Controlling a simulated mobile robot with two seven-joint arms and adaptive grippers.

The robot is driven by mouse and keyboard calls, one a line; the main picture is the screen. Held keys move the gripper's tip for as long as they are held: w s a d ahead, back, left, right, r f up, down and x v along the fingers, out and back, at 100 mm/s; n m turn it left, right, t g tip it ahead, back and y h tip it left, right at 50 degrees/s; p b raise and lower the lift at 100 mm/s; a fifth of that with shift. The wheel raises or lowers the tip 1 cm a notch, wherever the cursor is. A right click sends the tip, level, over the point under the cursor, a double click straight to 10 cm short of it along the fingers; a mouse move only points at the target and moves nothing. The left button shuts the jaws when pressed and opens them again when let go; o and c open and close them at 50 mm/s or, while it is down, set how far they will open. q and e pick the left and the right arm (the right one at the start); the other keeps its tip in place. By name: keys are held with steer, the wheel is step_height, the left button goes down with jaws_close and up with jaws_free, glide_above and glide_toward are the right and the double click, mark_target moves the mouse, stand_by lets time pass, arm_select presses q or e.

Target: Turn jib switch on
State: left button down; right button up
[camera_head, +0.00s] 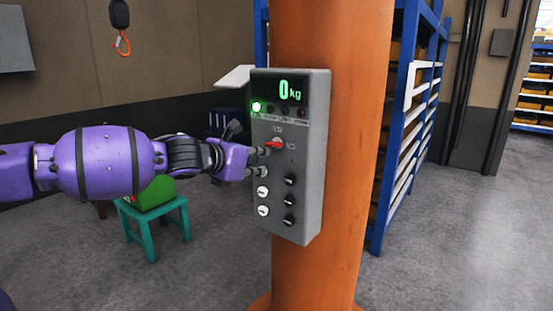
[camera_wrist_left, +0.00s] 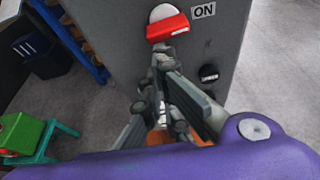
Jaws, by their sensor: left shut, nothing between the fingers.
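The grey control box (camera_head: 311,165) has a red switch (camera_head: 274,143) on its front, below a lit green lamp and a green "0 kg" display. The switch also shows in the left wrist view (camera_wrist_left: 168,27). Its red handle lies sideways, its right end towards the "ON" label (camera_wrist_left: 203,11). The label above the switch is too small to read. My left gripper (camera_head: 262,161) is shut and empty, its fingertips just below the switch. In the left wrist view the fingertips (camera_wrist_left: 164,56) are close to the red handle; I cannot tell whether they touch. My right gripper is out of view.
The box is fixed to a thick orange column (camera_head: 330,40). White buttons (camera_head: 263,191) and black knobs (camera_head: 290,181) sit below the switch. A teal stool (camera_head: 154,221) with a green object stands behind my left arm. A blue rack (camera_head: 400,110) stands right of the column.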

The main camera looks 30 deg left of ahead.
arm_select(q)
steer(key=shift+r, duration=0.2)
stand_by(0.3)
steer(key=shift+w+r, duration=0.15)
steer(key=shift+r, duration=0.85)
step_height(320, 180, down, 6)
steer(key=b, duration=0.2)
steer(key=p+v, duration=0.9)
steer(key=v, duration=0.1)
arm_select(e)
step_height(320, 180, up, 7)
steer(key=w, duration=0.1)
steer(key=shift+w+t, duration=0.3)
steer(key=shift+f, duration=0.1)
